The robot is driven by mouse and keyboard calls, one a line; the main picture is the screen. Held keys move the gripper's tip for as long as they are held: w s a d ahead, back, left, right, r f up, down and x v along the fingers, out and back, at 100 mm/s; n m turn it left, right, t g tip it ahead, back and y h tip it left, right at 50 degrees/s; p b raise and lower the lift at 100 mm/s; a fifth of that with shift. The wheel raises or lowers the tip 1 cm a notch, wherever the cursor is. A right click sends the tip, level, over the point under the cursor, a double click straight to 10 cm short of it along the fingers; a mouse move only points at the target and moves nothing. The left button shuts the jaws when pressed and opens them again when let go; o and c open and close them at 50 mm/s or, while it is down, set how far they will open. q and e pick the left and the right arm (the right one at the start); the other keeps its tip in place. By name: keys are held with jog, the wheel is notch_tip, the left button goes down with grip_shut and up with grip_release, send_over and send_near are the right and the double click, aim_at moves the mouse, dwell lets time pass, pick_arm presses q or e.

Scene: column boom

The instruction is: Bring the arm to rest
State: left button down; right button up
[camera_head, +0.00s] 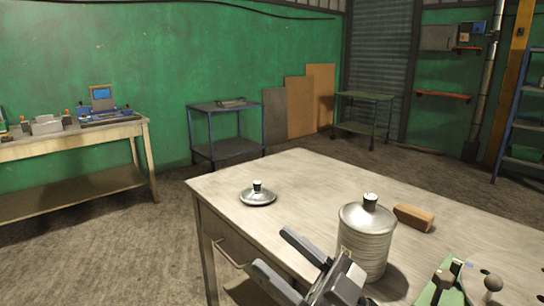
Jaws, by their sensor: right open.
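My right gripper (272,250) reaches in from the bottom of the head view. Its two grey fingers are spread apart and point left, with nothing between them. It shows in front of the near left part of the wooden table (320,184). A ribbed metal canister (366,240) stands upright on the table just right of the gripper, with a lid on top. A separate round metal lid (258,197) with a dark knob lies near the table's left corner, beyond the fingers. My left gripper is not in view.
A wooden block (413,217) lies behind the canister. A green object with knobbed levers (447,281) is at bottom right. The tabletop's far middle is clear. A workbench (70,142), a blue cart (228,108) and a green cart (364,97) stand farther back, with open floor between.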

jog(key=w+d+f+m+t+h, duration=0.1)
jog(key=d+f+m+t+h, duration=0.2)
jog(key=f+m+h, duration=0.25)
jog(key=w+d+f+m+t+h, duration=0.1)
jog(key=d+f+m+t+h, duration=0.1)
jog(key=f+m+t+h, duration=0.25)
jog(key=s+d+f+m+g+h, duration=0.1)
jog(key=s+d+f+g+h, duration=0.1)
jog(key=f, duration=0.6)
jog(key=s+d+f+m+g+h, duration=0.1)
jog(key=s+d+f+g+h, duration=0.2)
jog(key=s+f, duration=0.4)
jog(key=s+d+f+g+h, duration=0.3)
jog(key=s+f, duration=0.2)
jog(key=f, duration=0.5)
jog(key=shift+d+m+g+h, duration=0.15)
jog(key=shift+m+g+h, duration=0.2)
jog(key=shift+m+h, duration=0.05)
